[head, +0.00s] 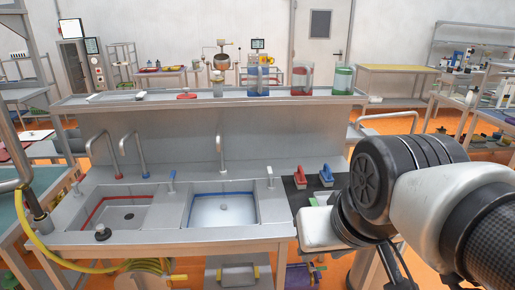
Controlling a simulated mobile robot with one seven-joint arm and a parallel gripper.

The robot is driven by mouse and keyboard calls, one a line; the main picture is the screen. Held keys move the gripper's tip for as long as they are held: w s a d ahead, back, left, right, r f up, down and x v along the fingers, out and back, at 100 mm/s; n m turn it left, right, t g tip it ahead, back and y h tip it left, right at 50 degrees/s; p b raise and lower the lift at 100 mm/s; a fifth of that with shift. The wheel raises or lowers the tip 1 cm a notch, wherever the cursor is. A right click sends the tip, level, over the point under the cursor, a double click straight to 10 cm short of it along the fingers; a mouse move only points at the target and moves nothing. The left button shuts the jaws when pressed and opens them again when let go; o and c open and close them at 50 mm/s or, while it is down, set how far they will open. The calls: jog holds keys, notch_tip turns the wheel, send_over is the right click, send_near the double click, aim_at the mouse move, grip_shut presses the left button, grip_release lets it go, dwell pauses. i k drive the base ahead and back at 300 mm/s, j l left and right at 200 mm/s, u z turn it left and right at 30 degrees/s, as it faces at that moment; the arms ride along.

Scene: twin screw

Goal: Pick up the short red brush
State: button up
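A red brush (299,176) with a raised handle sits on the dark mat at the right end of the sink counter. A similar blue brush (326,176) sits just to its right. The red one looks like the short red brush, but its length is hard to judge at this size. My arm fills the right side of the view, its white and black links in front of and to the right of the brushes. The fingers of my gripper do not show, so whether it is open or shut is hidden. No contact with the red brush is visible.
Two sink basins with red (92,213) and blue (222,194) trim lie left of the brushes, with tall taps (221,153) behind. A back shelf (120,99) holds containers and a small red item (187,96). A yellow hose (150,265) hangs below. My arm covers part of the counter's right end.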

aim_at(301, 182)
jog(key=i+l, duration=0.35)
jog(key=i, duration=0.2)
jog(key=i+l, duration=0.4)
jog(key=i, duration=0.15)
